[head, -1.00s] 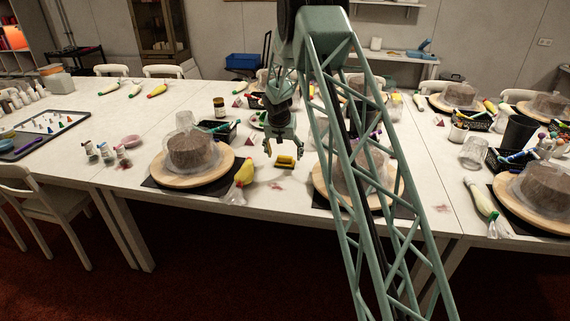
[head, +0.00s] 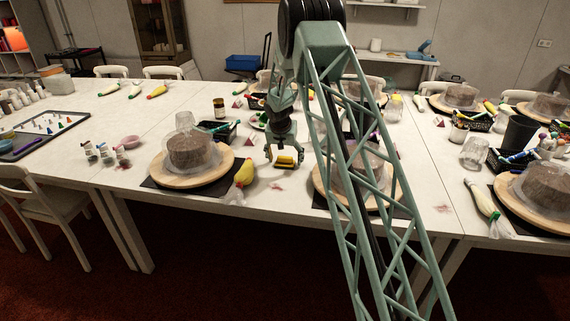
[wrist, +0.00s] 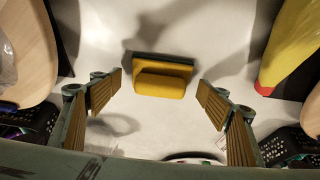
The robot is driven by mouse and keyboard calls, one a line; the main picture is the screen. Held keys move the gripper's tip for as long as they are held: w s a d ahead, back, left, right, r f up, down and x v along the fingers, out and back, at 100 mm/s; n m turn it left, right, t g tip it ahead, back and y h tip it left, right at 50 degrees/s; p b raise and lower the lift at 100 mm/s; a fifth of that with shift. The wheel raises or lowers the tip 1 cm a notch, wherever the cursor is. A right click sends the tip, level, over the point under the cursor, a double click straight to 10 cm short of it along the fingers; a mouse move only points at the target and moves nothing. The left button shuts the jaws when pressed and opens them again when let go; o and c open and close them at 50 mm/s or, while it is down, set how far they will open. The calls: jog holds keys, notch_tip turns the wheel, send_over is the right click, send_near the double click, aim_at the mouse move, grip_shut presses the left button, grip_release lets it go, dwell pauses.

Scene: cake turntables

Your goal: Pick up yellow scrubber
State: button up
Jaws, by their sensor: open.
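The yellow scrubber (head: 285,162) lies on the white table between two cake turntables. It has a raised grip on top and a dark edge along its far side in the wrist view (wrist: 162,76). My gripper (head: 284,155) is directly over the scrubber in the head view. In the wrist view my gripper (wrist: 160,95) is open, with one finger on each side of the scrubber and clear gaps between. The fingers do not touch it. How high the fingertips are above the table is hard to tell.
A wooden turntable with a cake (head: 191,153) stands to the left, and a yellow piping bag (head: 243,175) lies close beside it. Another turntable (head: 322,184) stands to the right, partly behind my arm. A black basket (head: 222,131) stands behind. Table around the scrubber is clear.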

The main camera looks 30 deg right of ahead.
aim_at(285, 156)
jog(key=shift+c, duration=0.9)
jog(key=c, duration=0.8)
jog(key=shift+o, duration=0.2)
jog(key=shift+r, duration=0.1)
jog(key=shift+r+p, duration=1.1)
jog(key=shift+r, duration=3.85)
jog(key=shift+o, duration=0.3)
jog(key=s+a+r+n+y+p, duration=0.1)
jog(key=s+a+r+n+p, duration=0.2)
jog(key=s+a, duration=0.9)
jog(key=s+a+r+n+y+p, duration=0.1)
jog(key=s+a+r+n+p, duration=0.3)
jog(key=s+a+r+p, duration=0.4)
jog(key=s+a, duration=0.4)
jog(key=a, duration=0.5)
jog(key=shift+s+t+y+p, duration=0.15)
jog(key=shift+t+y+p, duration=0.25)
